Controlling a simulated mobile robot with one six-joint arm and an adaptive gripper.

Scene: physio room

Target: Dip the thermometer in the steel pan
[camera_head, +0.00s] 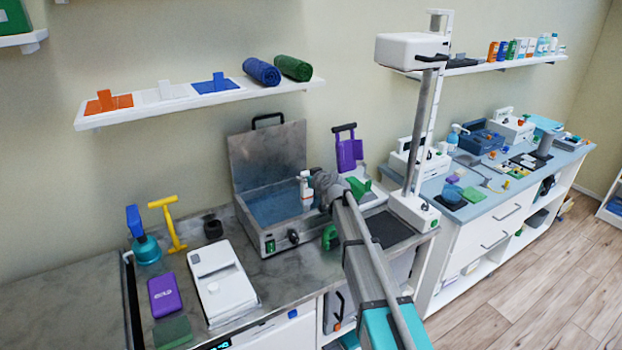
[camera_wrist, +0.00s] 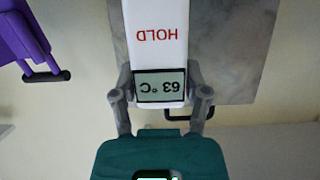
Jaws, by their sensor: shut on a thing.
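The steel pan (camera_head: 262,243) is an open metal box on the grey counter, with its lid (camera_head: 268,155) raised against the wall and blue water (camera_head: 272,207) inside. My gripper (camera_head: 318,187) is shut on the white thermometer (camera_head: 306,188) over the pan's right end. The thermometer looks about upright; I cannot tell whether its lower tip touches the water. In the wrist view my gripper (camera_wrist: 160,92) has a finger on each side of the thermometer (camera_wrist: 158,30). Its display (camera_wrist: 160,87) reads 63 °C, with HOLD in red, both upside down.
A purple-handled item (camera_head: 348,152) and a tall white stand (camera_head: 410,205) are right of the pan. A white device (camera_head: 222,280), purple box (camera_head: 164,295), teal plunger-like item (camera_head: 146,248) and yellow handle (camera_head: 172,225) are to its left. A shelf (camera_head: 200,99) hangs above.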

